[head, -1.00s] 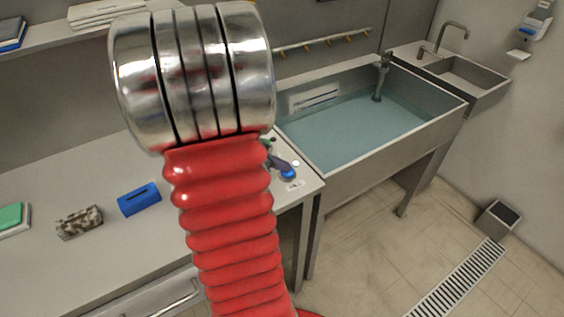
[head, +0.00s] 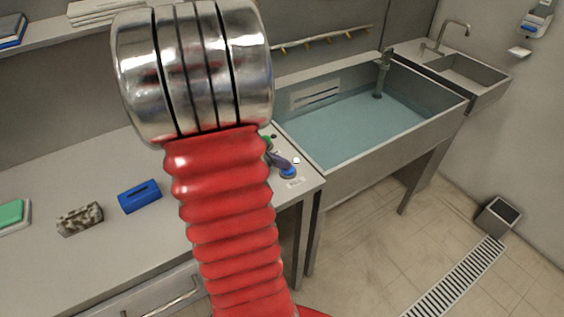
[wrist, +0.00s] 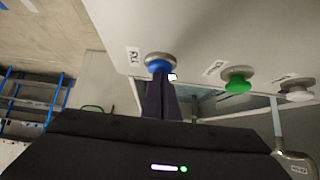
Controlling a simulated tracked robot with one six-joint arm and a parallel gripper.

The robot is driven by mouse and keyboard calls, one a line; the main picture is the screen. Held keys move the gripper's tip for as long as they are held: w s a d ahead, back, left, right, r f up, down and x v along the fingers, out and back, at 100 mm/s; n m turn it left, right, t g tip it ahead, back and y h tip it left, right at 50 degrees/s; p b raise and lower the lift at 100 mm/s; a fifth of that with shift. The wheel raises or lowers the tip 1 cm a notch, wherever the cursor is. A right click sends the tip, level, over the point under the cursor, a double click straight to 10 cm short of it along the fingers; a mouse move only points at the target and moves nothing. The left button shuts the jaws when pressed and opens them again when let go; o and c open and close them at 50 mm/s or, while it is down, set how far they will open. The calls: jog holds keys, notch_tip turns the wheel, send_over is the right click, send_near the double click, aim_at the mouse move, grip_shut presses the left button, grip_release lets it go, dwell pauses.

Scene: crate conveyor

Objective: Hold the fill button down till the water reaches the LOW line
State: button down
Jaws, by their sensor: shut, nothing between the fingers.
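The blue button (wrist: 158,64) sits in a metal collar on the counter panel, with a small label beside it too blurred to read surely. It also shows in the head view (head: 288,173). My gripper (wrist: 161,80) is shut and empty, its dark fingertips at the blue cap; they look to be touching it, but how far it is pressed I cannot tell. In the head view my gripper (head: 279,161) is partly hidden behind my red arm. The basin (head: 400,142) holds blue-green water (head: 360,125). A pale plate (head: 314,95) with dark marks is on its back wall, markings unreadable.
A green button (wrist: 238,82) and a white button (wrist: 298,92) stand in line with the blue one. A blue box (head: 139,197) and a mottled block (head: 80,219) lie on the counter (head: 60,260). A small sink (head: 465,80) stands beyond the basin.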

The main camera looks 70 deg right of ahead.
jog(key=shift+s+a+f, duration=0.1)
jog(key=shift+a+f, duration=0.15)
jog(key=shift+f, duration=0.2)
jog(key=shift+r, duration=0.5)
jog(key=r, duration=0.3)
jog(key=shift+d+r, duration=0.2)
jog(key=shift+r, duration=0.2)
jog(key=v, duration=1)
